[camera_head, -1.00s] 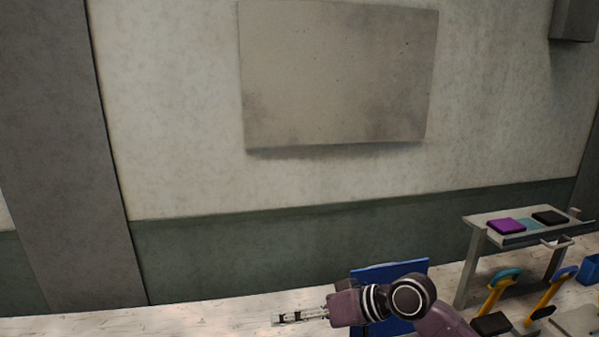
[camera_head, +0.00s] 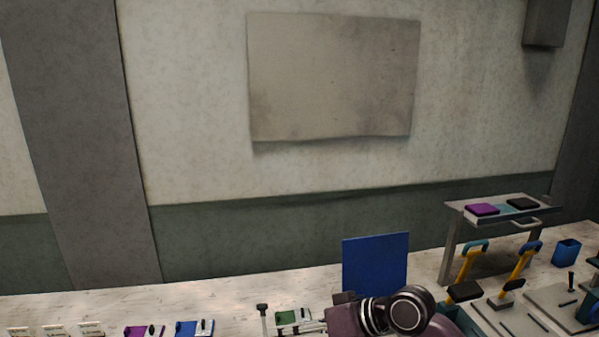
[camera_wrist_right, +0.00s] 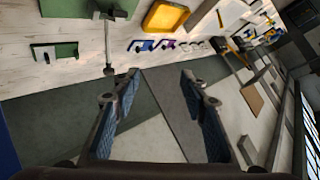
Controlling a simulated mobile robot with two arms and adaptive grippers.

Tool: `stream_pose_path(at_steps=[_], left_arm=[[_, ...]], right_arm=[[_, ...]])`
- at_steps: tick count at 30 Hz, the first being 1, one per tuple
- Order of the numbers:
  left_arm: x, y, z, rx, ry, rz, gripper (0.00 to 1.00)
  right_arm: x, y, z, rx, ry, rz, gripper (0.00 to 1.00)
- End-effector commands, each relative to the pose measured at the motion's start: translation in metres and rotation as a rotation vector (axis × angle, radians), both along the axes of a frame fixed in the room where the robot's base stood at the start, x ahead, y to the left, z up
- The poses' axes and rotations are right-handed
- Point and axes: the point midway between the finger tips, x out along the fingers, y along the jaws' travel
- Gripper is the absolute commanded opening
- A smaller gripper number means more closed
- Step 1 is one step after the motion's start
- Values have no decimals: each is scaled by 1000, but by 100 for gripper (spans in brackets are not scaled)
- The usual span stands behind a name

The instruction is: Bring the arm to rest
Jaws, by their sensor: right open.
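My right arm, dark purple with a black and white joint, comes in at the bottom of the head view. Its gripper (camera_head: 300,328) points left, partly cut by the lower edge, low in front of a green item on the table. In the right wrist view the two blue-padded fingers of this gripper (camera_wrist_right: 160,85) stand wide apart, with nothing between them. My left gripper shows in neither view.
A yellow tray (camera_wrist_right: 166,17) shows in the wrist view. A thin post (camera_head: 263,320) stands near the gripper.

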Motion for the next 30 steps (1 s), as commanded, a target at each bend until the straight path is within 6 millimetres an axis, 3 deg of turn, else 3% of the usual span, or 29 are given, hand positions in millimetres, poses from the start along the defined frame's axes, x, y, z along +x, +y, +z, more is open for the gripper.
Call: stream_pose_path(at_steps=[11,17,23,30], left_arm=[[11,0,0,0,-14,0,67],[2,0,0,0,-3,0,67],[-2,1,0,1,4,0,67],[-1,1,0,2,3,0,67]], right_arm=[[-47,-2,-55,-84,-5,0,40],[-90,-17,-99,-172,1,-41,40],[-145,-61,-143,-313,34,-144,40],[-213,-132,-178,-508,120,-292,40]])
